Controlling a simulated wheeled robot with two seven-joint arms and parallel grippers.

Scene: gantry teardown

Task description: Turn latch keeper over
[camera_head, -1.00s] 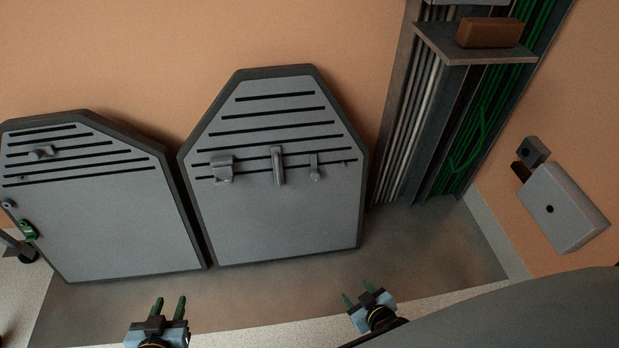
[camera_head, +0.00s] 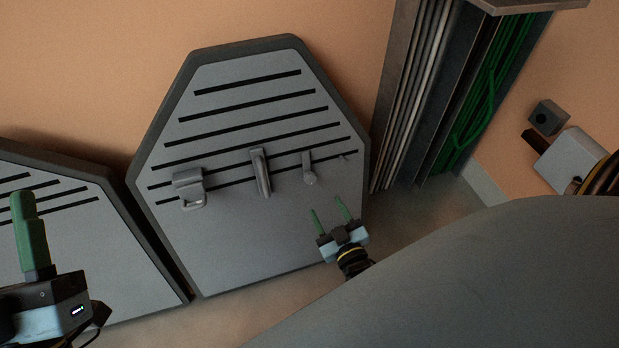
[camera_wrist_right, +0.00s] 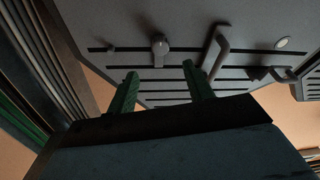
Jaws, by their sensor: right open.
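A grey cover panel (camera_head: 270,235) with dark slots leans against the wall. Along its lowest slot sit a small turning piece with a round end (camera_head: 309,169), which looks like the latch keeper, a lever-like handle (camera_head: 260,172) and a looped bracket (camera_head: 188,187). My right gripper (camera_head: 328,212) is open and empty, in front of the panel below the small piece. In the right wrist view, the small piece (camera_wrist_right: 160,47) shows beyond and between the green fingers (camera_wrist_right: 158,82), apart from them. My left gripper (camera_head: 22,200) is at the left edge; its fingers overlap.
A second slotted panel (camera_head: 110,255) stands at the left, partly behind my left gripper. A metal channel with pipes and green cables (camera_head: 445,110) rises right of the main panel. A grey box (camera_head: 570,160) is on the right wall, partly covered by my arm.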

